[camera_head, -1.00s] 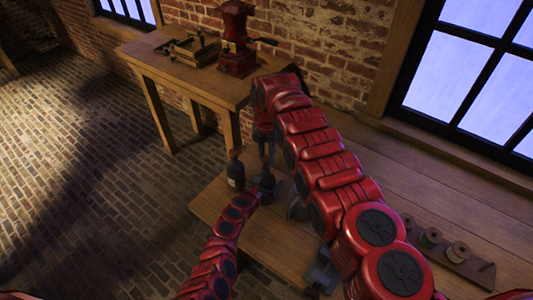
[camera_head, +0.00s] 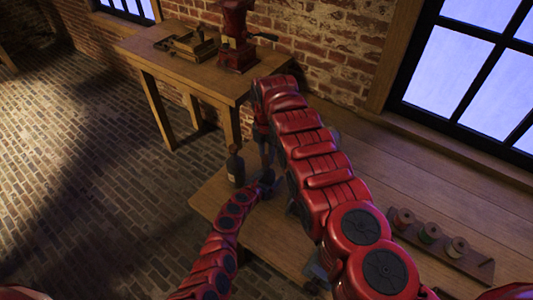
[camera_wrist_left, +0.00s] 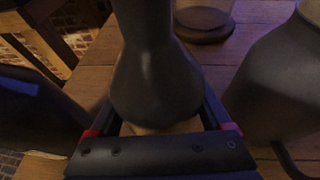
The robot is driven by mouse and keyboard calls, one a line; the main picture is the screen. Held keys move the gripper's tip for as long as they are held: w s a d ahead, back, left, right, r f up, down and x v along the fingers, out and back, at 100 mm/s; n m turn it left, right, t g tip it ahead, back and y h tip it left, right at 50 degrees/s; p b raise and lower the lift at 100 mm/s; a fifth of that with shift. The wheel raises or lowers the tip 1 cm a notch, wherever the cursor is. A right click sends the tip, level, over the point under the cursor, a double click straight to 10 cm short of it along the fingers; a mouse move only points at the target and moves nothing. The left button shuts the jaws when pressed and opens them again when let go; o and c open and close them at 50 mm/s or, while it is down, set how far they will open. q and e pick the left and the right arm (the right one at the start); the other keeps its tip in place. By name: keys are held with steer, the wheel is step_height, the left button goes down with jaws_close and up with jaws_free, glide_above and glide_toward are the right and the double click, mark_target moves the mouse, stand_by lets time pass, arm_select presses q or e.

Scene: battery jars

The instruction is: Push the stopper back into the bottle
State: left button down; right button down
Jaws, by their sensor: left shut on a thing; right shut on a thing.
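A dark grey bottle (camera_wrist_left: 155,80) with a narrow neck, wide shoulders and a pale label (camera_wrist_left: 160,127) stands in my left gripper (camera_wrist_left: 160,130) in the left wrist view. The red-tipped jaws are shut around its body. In the head view my left gripper (camera_head: 268,178) is small and dark at the low table's far edge. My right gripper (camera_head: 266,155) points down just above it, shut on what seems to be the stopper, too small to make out. The bottle's mouth lies outside the wrist view, so I cannot tell how the stopper sits against it.
A dark labelled bottle (camera_head: 236,170) stands left of my grippers. A grey vessel (camera_wrist_left: 285,85) and a dark body (camera_wrist_left: 35,115) flank the held bottle closely. A glass jar (camera_wrist_left: 203,14) stands behind. A spool rack (camera_head: 440,245) is at right. A red grinder (camera_head: 236,40) stands on the back table.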

steer(key=m, duration=0.6)
steer(key=shift+f+m, duration=0.3)
steer(key=m, duration=0.6)
steer(key=shift+f+m, duration=0.3)
steer(key=c, duration=0.9)
jaws_free()
steer(key=shift+m, duration=0.4)
steer(key=shift+c, duration=0.2)
steer(key=o, duration=0.5)
steer(key=shift+c, duration=0.2)
step_height(320, 180, up, 12)
